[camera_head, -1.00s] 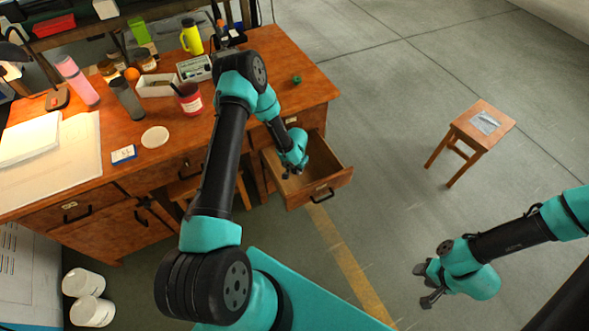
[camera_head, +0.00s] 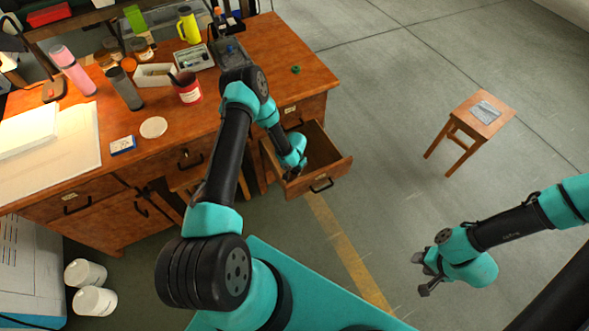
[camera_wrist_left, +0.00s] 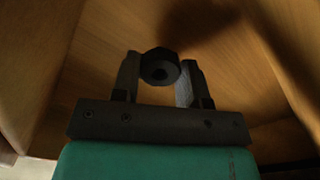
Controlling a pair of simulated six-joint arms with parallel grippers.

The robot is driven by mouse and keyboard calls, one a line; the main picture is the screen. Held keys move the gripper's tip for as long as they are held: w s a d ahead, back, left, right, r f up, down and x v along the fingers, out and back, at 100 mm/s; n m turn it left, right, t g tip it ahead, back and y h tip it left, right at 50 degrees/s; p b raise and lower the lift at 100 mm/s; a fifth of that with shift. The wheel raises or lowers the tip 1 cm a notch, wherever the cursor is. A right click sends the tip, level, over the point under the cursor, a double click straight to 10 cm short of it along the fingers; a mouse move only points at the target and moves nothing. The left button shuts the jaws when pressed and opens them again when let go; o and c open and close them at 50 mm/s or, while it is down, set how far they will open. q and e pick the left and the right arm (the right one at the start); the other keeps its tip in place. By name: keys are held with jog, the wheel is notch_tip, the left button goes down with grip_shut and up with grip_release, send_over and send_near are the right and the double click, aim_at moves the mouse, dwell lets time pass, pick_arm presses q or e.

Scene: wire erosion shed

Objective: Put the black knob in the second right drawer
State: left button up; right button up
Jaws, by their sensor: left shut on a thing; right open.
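In the left wrist view, the black knob (camera_wrist_left: 159,66) is held between the fingertips of my left gripper (camera_wrist_left: 160,74), which is shut on it. Wooden drawer walls and floor surround it there. In the head view, my left gripper (camera_head: 289,172) reaches down into the open second right drawer (camera_head: 328,172) of the desk; the knob cannot be made out in that view. Whether the knob touches the drawer floor cannot be told. My right gripper (camera_head: 425,275) is open and empty above the floor at the lower right.
The desk top (camera_head: 262,95) holds a red jar (camera_head: 188,90), a white box (camera_head: 154,76), a yellow flask (camera_head: 188,27) and a small green ring (camera_head: 295,70). A wooden stool (camera_head: 477,112) stands at the right. The floor between the drawer and stool is clear.

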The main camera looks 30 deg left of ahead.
pick_arm(q)
jog(key=shift+f, duration=0.25)
jog(key=shift+f, duration=0.1)
jog(key=o, duration=0.9)
notch_tip(320, 180, up, 12)
jog(key=shift+r, duration=0.15)
dwell(0.7)
